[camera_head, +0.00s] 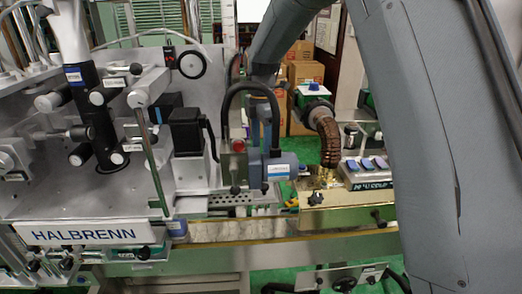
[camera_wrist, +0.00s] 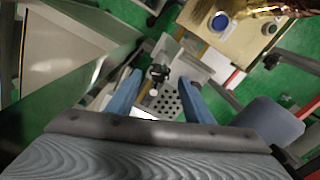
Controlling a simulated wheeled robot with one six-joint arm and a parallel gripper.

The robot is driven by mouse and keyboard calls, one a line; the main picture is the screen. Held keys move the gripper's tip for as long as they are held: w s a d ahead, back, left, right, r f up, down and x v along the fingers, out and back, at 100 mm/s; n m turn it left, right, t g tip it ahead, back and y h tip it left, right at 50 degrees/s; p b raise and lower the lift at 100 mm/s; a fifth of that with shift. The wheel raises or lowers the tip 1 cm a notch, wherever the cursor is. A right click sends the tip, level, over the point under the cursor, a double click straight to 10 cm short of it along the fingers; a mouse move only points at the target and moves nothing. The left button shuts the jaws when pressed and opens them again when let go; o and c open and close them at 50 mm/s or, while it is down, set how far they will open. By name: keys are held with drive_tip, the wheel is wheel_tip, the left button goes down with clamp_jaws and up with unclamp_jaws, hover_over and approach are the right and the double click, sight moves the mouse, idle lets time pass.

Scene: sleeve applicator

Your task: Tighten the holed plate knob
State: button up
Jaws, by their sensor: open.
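The holed plate (camera_wrist: 167,108) is a pale metal plate with rows of round dark holes. It shows between my fingers in the wrist view, and low in the middle of the head view (camera_head: 232,199). A black knob (camera_wrist: 158,72) with a small pale end shows beyond the plate's holes in the wrist view. My gripper (camera_wrist: 159,82) is open, with one blue finger on each side of the line to the knob. The picture does not show any contact. In the head view my gripper (camera_head: 265,140) points down above the plate area; I cannot make out the knob there.
The HALBRENN machine (camera_head: 84,235) fills the left. A brass-coloured box (camera_head: 345,216) and a brown hose (camera_head: 329,140) are to the right.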

drive_tip(key=shift+f+p, duration=0.5)
drive_tip(key=shift+f, duration=1.1)
drive_tip(key=shift+c, duration=0.2)
drive_tip(key=c, duration=1)
drive_tip(key=shift+m+b, duration=0.7)
drive_tip(key=shift+m, duration=1.7)
drive_tip(key=o, duration=1)
drive_tip(key=shift+o, duration=0.2)
wheel_tip(320, 180, up, 8)
drive_tip(key=b, duration=0.3)
